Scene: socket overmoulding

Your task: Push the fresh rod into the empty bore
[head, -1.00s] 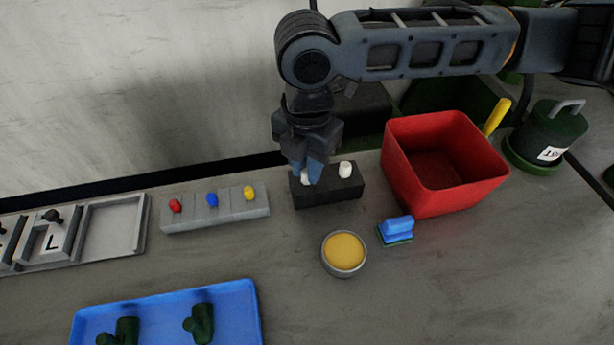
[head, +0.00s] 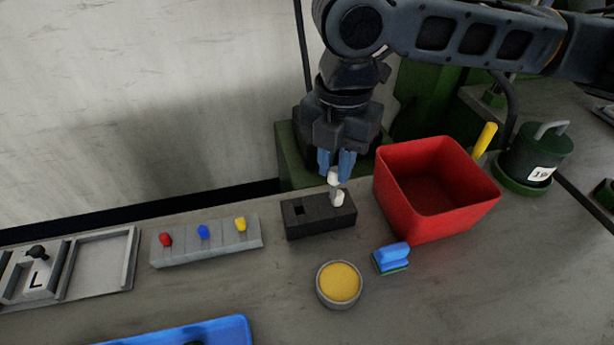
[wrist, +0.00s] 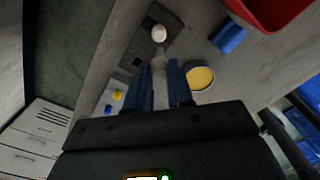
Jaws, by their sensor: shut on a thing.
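My gripper (head: 336,162) is shut on a pale rod (head: 334,177) and holds it upright above the black block. The held rod also shows between the blue fingers in the wrist view (wrist: 159,68). The black block (head: 318,221) has an open square hole (head: 299,210) on its left. A second white-topped rod (head: 338,198) stands at its right and also shows in the wrist view (wrist: 159,33). A blue tray (head: 225,328) lies at the bottom edge; its dark green parts are mostly cut off. I cannot make out an empty bore in them.
A red bin (head: 437,222) stands close right of the block. A grey strip (head: 208,248) with red, blue and yellow pegs stands left. Open bench lies between strip and tray.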

